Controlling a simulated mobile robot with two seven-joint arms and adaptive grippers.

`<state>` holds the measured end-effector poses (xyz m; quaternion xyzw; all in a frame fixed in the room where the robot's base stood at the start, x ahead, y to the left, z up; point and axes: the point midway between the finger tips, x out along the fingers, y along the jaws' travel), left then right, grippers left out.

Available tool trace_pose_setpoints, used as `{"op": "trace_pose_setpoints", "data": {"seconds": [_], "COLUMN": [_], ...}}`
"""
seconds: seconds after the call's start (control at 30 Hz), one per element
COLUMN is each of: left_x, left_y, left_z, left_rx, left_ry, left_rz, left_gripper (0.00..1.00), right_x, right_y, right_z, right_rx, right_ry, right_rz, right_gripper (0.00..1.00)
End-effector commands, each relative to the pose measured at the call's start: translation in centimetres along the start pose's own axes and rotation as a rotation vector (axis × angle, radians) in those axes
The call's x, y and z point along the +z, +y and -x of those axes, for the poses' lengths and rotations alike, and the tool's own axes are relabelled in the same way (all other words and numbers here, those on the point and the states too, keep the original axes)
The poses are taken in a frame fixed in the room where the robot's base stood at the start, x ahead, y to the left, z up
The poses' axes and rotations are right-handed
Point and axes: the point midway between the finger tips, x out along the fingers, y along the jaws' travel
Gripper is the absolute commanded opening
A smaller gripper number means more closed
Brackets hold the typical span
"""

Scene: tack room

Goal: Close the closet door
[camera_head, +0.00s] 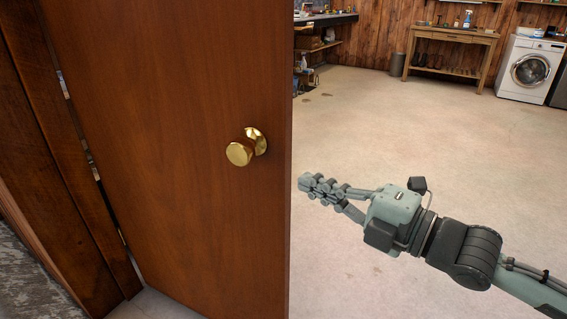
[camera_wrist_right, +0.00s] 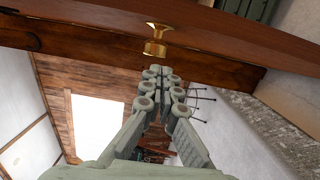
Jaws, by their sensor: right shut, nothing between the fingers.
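The closet door (camera_head: 190,90) is a brown wooden door that stands open, hinged along its left side to a dark wood frame (camera_head: 50,140). A round brass knob (camera_head: 241,152) sits near its free right edge. My right gripper (camera_head: 306,184) is shut and empty, just right of the door's free edge and a little lower than the knob in the head view. In the right wrist view the fingertips (camera_wrist_right: 157,72) point toward the door (camera_wrist_right: 230,35) and the brass knob (camera_wrist_right: 156,47), with no clear contact. My left gripper is in neither view.
The pale floor (camera_head: 400,130) to the right is wide and clear. Far back stand a wooden table (camera_head: 450,38), a white washing machine (camera_head: 530,68), a dark bin (camera_head: 397,64) and a shelf (camera_head: 325,20) with items. A rough grey surface (camera_head: 30,260) lies at lower left.

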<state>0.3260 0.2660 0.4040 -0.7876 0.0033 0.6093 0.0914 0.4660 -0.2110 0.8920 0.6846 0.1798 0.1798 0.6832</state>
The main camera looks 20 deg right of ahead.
Motion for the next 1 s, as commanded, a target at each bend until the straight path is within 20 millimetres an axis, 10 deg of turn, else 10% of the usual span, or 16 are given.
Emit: {"op": "trace_pose_setpoints", "data": {"seconds": [0.37,1.0], "left_x": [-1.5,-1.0], "left_y": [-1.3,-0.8], "left_z": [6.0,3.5], "left_rx": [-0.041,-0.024], "left_ry": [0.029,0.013], "left_rz": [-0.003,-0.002], "left_gripper": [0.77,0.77], "right_x": [-0.1,3.4], "right_y": [-0.2,0.0], "right_z": [-3.4,-9.1], "right_rx": [0.005,-0.002], "right_ry": [0.002,0.001], "right_rz": [0.003,0.002], "right_gripper": [0.00,0.00]}}
